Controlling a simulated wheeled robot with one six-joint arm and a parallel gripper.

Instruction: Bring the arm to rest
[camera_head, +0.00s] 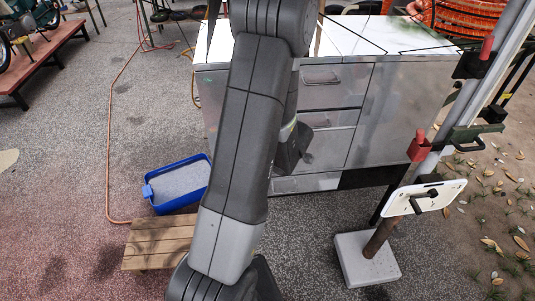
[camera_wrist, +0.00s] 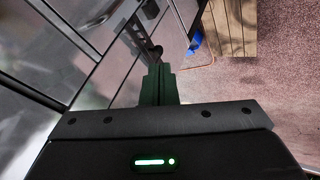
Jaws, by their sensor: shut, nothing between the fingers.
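My gripper (camera_wrist: 158,72) shows in the wrist view with its two dark fingers together and nothing between them. It points past the grey drawer fronts of the cabinet (camera_head: 408,115). In the head view my arm runs from the top down through the middle of the picture, in front of the cabinet. A dark end part of the arm shows partly behind it, close to the drawers. The fingertips cannot be made out there.
A blue tray (camera_head: 206,178) with grey filling stands left of my arm, behind a slatted wooden bench (camera_head: 148,243). An upright pole on a pale block (camera_head: 367,258) carries a white panel (camera_head: 425,198) at right. An orange hose (camera_head: 108,160) crosses the floor at left.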

